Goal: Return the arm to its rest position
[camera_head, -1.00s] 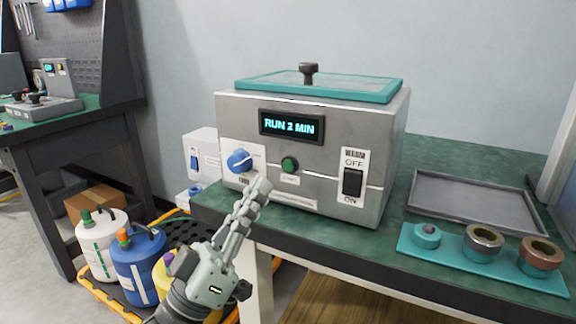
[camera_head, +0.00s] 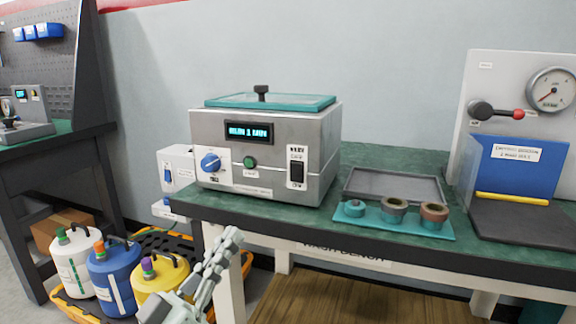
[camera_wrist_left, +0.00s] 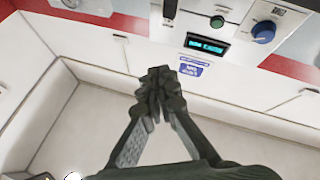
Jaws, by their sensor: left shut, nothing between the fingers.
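My left gripper (camera_head: 228,240) is shut and empty in the head view, low in front of the wash bench and below its front edge. It also shows in the left wrist view (camera_wrist_left: 160,75), with its fingertips together and nothing between them. The grey machine (camera_head: 240,187) with a teal lid (camera_head: 285,101) stands on the bench, apart from the gripper. Its lit display (camera_head: 249,132) is blurred in the head view. A blue knob (camera_head: 210,163), a green button (camera_head: 249,162) and a black switch (camera_head: 297,172) are on its front. My right gripper is not in view.
A teal holder (camera_head: 380,224) with three ring-like pieces and a grey tray (camera_head: 395,172) lie right of the machine. A gauge panel (camera_head: 500,70) stands farther right.

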